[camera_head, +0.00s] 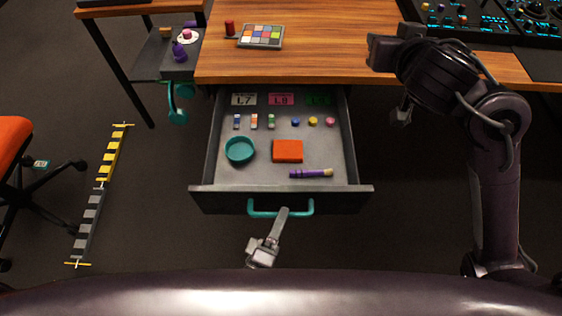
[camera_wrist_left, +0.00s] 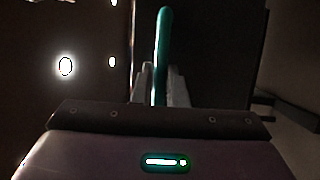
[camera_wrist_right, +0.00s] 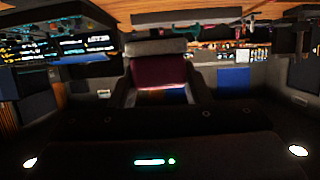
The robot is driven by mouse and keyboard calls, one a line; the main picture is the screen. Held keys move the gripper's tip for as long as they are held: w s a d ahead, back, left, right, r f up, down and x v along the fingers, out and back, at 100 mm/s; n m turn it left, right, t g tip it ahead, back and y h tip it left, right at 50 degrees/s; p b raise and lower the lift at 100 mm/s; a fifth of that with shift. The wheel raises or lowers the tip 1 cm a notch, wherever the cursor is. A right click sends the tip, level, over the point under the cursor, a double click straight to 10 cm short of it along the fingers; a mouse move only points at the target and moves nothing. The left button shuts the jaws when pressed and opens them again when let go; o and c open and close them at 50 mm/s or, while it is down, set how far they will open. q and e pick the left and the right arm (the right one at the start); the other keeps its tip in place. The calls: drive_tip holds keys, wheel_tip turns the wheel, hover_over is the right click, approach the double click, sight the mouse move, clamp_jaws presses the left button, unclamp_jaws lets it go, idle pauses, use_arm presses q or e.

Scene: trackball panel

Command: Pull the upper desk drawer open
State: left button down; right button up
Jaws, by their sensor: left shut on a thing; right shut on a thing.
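The upper desk drawer (camera_head: 208,150) stands well out from the desk, its inside in full view. Its teal bar handle (camera_head: 262,213) is on the dark front panel. My left gripper (camera_head: 283,212) is shut on the handle near its middle. The left wrist view shows the teal bar (camera_wrist_left: 162,45) between my left fingers (camera_wrist_left: 160,90). My right gripper (camera_head: 402,112) is by the desk's front edge, right of the drawer, partly hidden under my arm.
In the drawer are a teal round dish (camera_head: 240,150), an orange block (camera_head: 288,150), a purple marker (camera_head: 308,174) and several small pieces. The wooden desk top (camera_head: 340,50) is behind. An orange chair (camera_head: 12,140) is at left.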

use_arm(q)
drive_tip(key=shift+s, duration=1.1)
use_arm(e)
drive_tip(key=shift+r, duration=0.3)
use_arm(q)
drive_tip(key=c, duration=1.5)
unclamp_jaws()
drive_tip(key=shift+o, duration=0.2)
use_arm(e)
drive_tip(key=shift+f, duration=0.35)
use_arm(q)
drive_tip(key=v, duration=1.2)
